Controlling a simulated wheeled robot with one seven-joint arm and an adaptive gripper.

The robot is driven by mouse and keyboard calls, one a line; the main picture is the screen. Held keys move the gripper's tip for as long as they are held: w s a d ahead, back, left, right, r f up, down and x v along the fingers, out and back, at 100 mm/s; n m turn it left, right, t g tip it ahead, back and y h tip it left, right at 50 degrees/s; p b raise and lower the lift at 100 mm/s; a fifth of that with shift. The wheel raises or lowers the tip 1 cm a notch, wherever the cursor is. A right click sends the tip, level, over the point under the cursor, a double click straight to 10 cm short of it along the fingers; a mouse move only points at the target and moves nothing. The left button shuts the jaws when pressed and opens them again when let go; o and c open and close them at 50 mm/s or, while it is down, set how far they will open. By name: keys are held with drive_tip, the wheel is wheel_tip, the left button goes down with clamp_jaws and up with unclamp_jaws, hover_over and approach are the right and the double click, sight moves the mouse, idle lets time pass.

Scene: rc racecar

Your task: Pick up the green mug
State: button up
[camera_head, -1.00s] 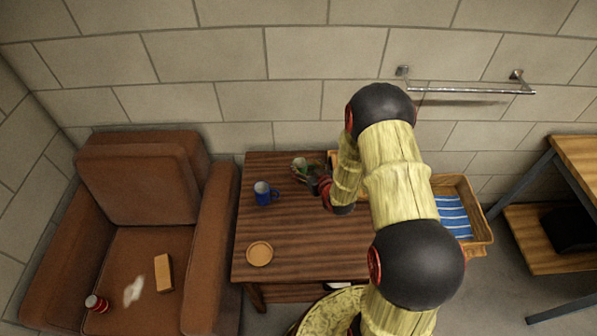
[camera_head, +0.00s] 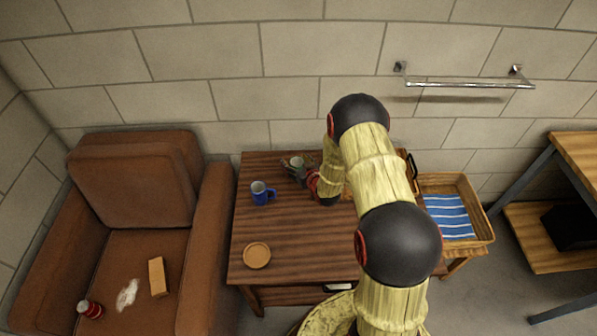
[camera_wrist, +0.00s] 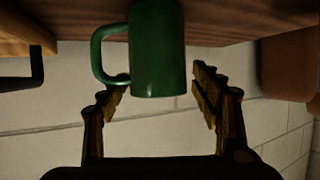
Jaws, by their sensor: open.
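The green mug (camera_wrist: 158,48) fills the upper middle of the wrist view, with its handle to the left. It stands on the wooden table, which shows at the top of that view. My gripper (camera_wrist: 157,88) is open, with one finger on each side of the mug's near end. I cannot tell whether either finger touches it. In the head view my gripper (camera_head: 296,166) is at the back of the table (camera_head: 300,235), and it and my arm hide most of the green mug.
A blue mug (camera_head: 261,193) stands left of my gripper. A round tan coaster or plate (camera_head: 257,255) lies at the table's front left. A wooden tray (camera_head: 482,222) with a blue striped cloth is to the right. A brown armchair (camera_head: 133,180) borders the table's left side.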

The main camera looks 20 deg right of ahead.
sight(294, 160)
drive_tip(key=b+x, duration=0.1)
drive_tip(key=x, duration=0.2)
drive_tip(key=shift+f, duration=0.15)
drive_tip(key=shift+d, duration=0.1)
drive_tip(key=c, duration=0.4)
drive_tip(key=c, duration=1.1)
drive_tip(key=shift+r, duration=0.2)
drive_tip(key=shift+c, duration=0.4)
